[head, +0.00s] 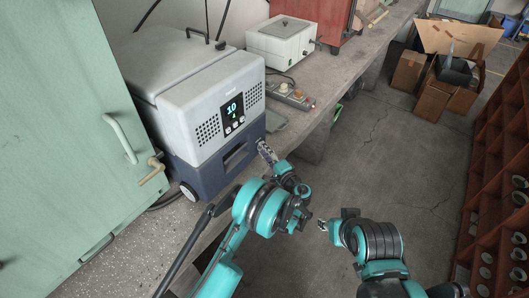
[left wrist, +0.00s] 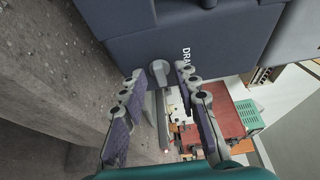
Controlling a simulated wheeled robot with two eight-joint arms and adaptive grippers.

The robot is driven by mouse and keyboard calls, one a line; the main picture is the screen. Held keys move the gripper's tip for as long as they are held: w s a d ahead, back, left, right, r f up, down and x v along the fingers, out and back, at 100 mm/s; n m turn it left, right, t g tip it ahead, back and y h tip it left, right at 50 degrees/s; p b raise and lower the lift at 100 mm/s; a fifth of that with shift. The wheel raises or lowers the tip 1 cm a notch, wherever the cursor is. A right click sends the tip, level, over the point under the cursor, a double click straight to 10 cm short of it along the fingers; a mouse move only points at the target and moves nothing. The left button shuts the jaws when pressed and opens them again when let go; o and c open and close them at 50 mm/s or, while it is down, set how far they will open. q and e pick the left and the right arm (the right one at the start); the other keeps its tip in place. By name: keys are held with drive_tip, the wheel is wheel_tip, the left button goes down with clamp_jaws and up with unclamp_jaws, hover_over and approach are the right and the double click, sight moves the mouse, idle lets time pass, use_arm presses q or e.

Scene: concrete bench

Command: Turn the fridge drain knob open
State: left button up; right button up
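The portable fridge (head: 205,100) stands on the bench, light grey above and dark blue below, with a lit display. Its grey drain knob (left wrist: 159,72) shows in the left wrist view on the dark lower body, beside printed letters reading "DRA". In the head view the knob is hidden. My left gripper (head: 264,149) is at the fridge's lower right end. In the left wrist view its fingers (left wrist: 158,78) are spread, with the knob between the tips and gaps on both sides. My right gripper (head: 323,226) hangs over the floor, small, its opening unclear.
A green cabinet (head: 70,110) with a handle stands left of the fridge. A power strip (head: 290,96) and a white box (head: 283,40) lie farther along the bench (head: 328,77). Cardboard boxes (head: 440,95) and a red rack (head: 500,180) stand on the floor, with clear floor between.

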use_arm(q)
clamp_jaws()
drive_tip(key=m+g, duration=0.1)
drive_tip(key=m, duration=0.2)
drive_tip(key=m+g, duration=0.1)
drive_tip(key=m, duration=0.1)
drive_tip(key=shift+r+g+p, duration=0.3)
drive_tip(key=shift+r, duration=0.05)
drive_tip(key=m+g, duration=0.1)
drive_tip(key=m, duration=0.1)
drive_tip(key=m+g, duration=0.1)
drive_tip(key=m, duration=0.1)
drive_tip(key=shift+w+d+r, duration=0.1)
drive_tip(key=shift+w, duration=0.1)
drive_tip(key=m+g+y, duration=0.1)
drive_tip(key=m, duration=0.1)
drive_tip(key=m+g, duration=0.1)
drive_tip(key=m, duration=0.1)
drive_tip(key=shift+w+d+g+y, duration=0.1)
drive_tip(key=shift+w+g+y, duration=0.1)
drive_tip(key=shift+g+y, duration=0.2)
drive_tip(key=shift+r+m, duration=0.1)
drive_tip(key=shift+m, duration=0.2)
